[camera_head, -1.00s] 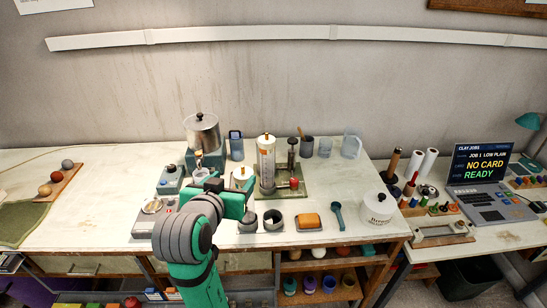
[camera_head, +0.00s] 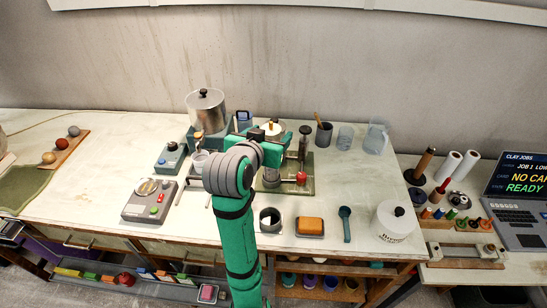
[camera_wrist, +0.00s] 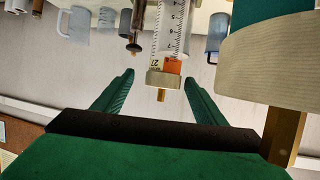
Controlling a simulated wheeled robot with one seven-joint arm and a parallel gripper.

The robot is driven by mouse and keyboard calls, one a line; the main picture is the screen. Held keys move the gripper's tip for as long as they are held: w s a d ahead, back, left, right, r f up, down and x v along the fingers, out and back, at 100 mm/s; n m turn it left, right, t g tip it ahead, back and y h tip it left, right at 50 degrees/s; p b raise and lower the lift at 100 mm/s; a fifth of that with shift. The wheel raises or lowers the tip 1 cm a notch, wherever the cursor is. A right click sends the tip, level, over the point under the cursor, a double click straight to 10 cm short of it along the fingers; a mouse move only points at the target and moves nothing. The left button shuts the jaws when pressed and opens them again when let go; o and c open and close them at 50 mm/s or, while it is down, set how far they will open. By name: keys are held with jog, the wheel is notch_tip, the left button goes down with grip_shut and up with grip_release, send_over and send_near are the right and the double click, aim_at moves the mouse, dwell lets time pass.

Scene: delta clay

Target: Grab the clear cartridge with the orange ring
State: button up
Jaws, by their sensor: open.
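The clear cartridge with the orange ring (camera_wrist: 173,36) stands upright in a stand on the bench. The wrist view appears upside down, showing its printed scale, orange band, pale cap and brass tip. In the head view its top (camera_head: 270,127) shows, while my gripper and arm hide much of its body. My gripper (camera_wrist: 159,77) is open, with one green finger toward each side of the cartridge's capped end. In the head view the gripper (camera_head: 273,150) is at the cartridge's upper part. I cannot tell whether a finger touches it.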

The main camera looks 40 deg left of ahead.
jog(key=shift+w+a+f, duration=0.2)
jog(key=shift+w, duration=0.45)
jog(key=shift+w+a+f, duration=0.1)
jog(key=shift+w+a, duration=0.05)
jog(key=shift+a, duration=0.15)
jog(key=x, duration=0.3)
jog(key=shift+w+a, duration=0.1)
jog(key=shift+a, duration=0.05)
jog(key=shift+w+f, duration=0.1)
jog(key=shift+w, duration=0.4)
jog(key=shift+s+a, duration=0.1)
jog(key=shift+c, duration=0.9)
grip_shut()
